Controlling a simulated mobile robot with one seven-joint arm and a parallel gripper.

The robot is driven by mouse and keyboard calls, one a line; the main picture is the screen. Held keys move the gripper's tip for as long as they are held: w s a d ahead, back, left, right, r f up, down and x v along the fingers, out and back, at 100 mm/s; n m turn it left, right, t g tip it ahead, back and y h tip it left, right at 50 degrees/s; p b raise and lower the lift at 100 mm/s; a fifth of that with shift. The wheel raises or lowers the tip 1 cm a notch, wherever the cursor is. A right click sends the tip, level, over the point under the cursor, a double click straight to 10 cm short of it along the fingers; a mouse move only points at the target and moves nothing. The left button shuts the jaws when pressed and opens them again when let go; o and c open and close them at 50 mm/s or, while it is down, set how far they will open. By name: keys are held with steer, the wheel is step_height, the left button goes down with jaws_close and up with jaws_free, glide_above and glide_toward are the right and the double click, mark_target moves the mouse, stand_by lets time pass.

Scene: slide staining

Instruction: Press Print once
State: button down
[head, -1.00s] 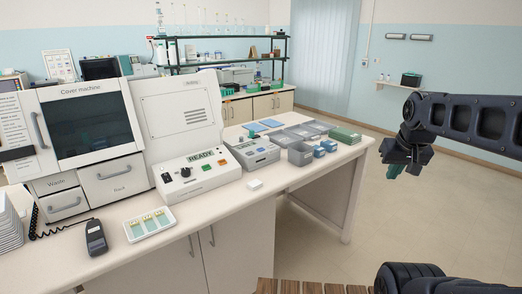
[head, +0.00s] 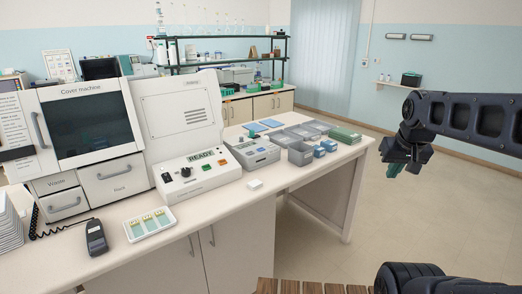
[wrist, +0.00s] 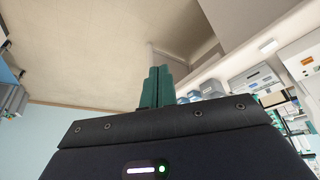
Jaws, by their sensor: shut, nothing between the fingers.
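The cover machine's sloped panel (head: 200,177) shows READY, a black knob (head: 186,172), a green button (head: 206,168) and an orange button (head: 222,162). No Print label is readable in either view. My gripper (head: 394,170) hangs in the air to the right of the bench, well apart from both devices. Its teal fingers are together and empty in the wrist view (wrist: 157,86).
Grey trays (head: 300,153), blue blocks (head: 319,152) and a green box (head: 345,138) stand at the bench's right end. A slide tray (head: 150,224), a black handset (head: 96,237) and a small white block (head: 255,184) lie near the front edge. The floor right of the bench is clear.

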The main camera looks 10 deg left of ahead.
steer(key=w+a+r+n+h, duration=0.1)
steer(key=w+a+r, duration=0.1)
steer(key=w, duration=0.6)
steer(key=w+a+r+n+h, duration=0.1)
steer(key=w+a+r, duration=0.15)
steer(key=w, duration=0.55)
steer(key=n+t+y, duration=0.2)
steer(key=n+t, duration=0.3)
steer(key=n, duration=0.1)
glide_above(260, 149)
step_height(260, 149, down, 12)
steer(key=r, duration=0.1)
steer(key=shift+s+d+f, duration=0.15)
steer(key=shift+s+f, duration=0.1)
steer(key=shift+f, duration=4.4)
